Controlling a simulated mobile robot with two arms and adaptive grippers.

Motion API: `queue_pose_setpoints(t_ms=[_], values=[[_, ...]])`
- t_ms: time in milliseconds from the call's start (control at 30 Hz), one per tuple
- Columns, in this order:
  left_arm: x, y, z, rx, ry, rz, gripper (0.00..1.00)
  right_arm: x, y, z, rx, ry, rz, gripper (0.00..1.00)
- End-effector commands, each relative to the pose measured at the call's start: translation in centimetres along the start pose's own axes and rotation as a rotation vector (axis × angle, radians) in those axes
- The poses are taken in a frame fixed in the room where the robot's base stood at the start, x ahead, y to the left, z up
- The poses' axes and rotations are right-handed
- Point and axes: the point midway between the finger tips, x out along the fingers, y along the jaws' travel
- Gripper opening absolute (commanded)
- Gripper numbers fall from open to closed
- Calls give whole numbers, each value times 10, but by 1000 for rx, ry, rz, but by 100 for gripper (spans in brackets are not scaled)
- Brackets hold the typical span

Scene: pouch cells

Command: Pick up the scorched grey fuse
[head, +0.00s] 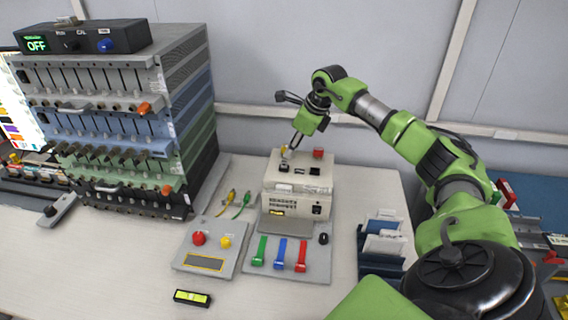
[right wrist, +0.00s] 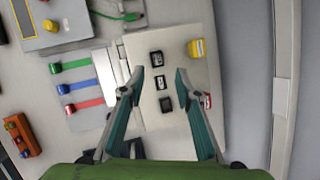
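My right gripper (head: 293,146) is above the top of the cream box-shaped device (head: 298,205) in the head view. In the right wrist view, this gripper (right wrist: 159,78) is open, with nothing held between its fingers. Three small dark blocks stand in a row on the device top: one (right wrist: 156,58), a middle one (right wrist: 162,82) and another (right wrist: 166,104). The middle one shows between the fingertips. A yellow block (right wrist: 196,48) and a red block (right wrist: 207,100) sit beside the row, the red one partly hidden by a finger. I cannot tell which block is the scorched grey fuse. My left gripper is not in view.
A panel with green, blue and red levers (head: 281,253) and a grey control box (head: 209,249) stand before the device. A tall rack (head: 115,125) is at left, blue holders (head: 382,245) at right. A yellow-windowed level (head: 192,298) lies in front.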

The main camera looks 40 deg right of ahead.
Motion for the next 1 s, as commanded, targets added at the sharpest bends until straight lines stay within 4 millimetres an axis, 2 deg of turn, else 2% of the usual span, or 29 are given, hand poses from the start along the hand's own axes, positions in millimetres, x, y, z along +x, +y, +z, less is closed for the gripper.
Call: queue_pose_setpoints(t_ms=[100, 267, 433, 600, 867, 1000], values=[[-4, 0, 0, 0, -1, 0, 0, 14, 0, 0, 0, 1, 1, 30], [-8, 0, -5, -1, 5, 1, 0, 23, 2, 1, 0, 1, 1, 30], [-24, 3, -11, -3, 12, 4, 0, 46, 6, 3, 1, 2, 3, 30], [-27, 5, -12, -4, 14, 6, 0, 67, 6, 2, 1, 1, 0, 30], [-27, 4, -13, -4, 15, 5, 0, 70, 5, 2, -1, 0, -2, 30], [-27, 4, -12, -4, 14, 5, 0, 70, 5, 2, -1, 0, -2, 0]])
